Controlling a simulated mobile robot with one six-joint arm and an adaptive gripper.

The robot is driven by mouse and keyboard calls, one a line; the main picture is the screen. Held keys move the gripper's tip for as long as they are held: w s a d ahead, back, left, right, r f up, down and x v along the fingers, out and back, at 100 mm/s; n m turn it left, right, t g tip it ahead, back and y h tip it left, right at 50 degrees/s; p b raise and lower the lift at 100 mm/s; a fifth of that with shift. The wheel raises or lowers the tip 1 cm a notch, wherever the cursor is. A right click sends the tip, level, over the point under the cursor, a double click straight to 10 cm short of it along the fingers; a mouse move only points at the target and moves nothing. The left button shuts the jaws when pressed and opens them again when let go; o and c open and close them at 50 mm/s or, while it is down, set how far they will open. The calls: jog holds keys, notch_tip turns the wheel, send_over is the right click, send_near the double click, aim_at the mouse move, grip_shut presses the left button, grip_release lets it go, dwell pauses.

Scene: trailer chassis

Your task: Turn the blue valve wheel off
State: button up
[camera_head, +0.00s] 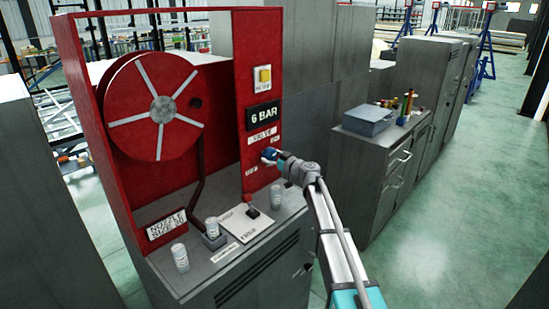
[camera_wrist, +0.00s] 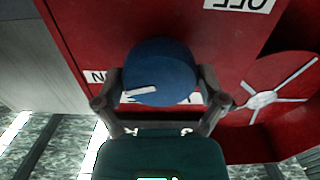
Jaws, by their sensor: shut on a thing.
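The blue valve wheel (camera_wrist: 160,65) is on the red panel, between the two fingers of my gripper (camera_wrist: 161,78), which is shut on it. A white pointer mark on the wheel points left in the wrist view, toward a partly hidden label ending in N (camera_wrist: 96,76). The OFF label (camera_wrist: 238,4) appears upside down at the upper right. In the head view, the wheel (camera_head: 269,154) is a small blue spot at my gripper (camera_head: 275,156), under the VALVE label (camera_head: 263,135). My gripper hides part of the panel there.
The red hose reel (camera_head: 155,105) is left of the valve, with a yellow button (camera_head: 263,77) and a 6 BAR sign (camera_head: 263,115) above. White canisters (camera_head: 180,257) and a paper sheet (camera_head: 246,222) are on the grey cabinet below. A grey cabinet (camera_head: 372,165) stands to the right.

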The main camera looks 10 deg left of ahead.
jog(key=shift+m, duration=1.2)
jog(key=shift+a, duration=0.1)
jog(key=o, duration=0.8)
jog(key=shift+s, duration=0.1)
jog(key=v, duration=1.2)
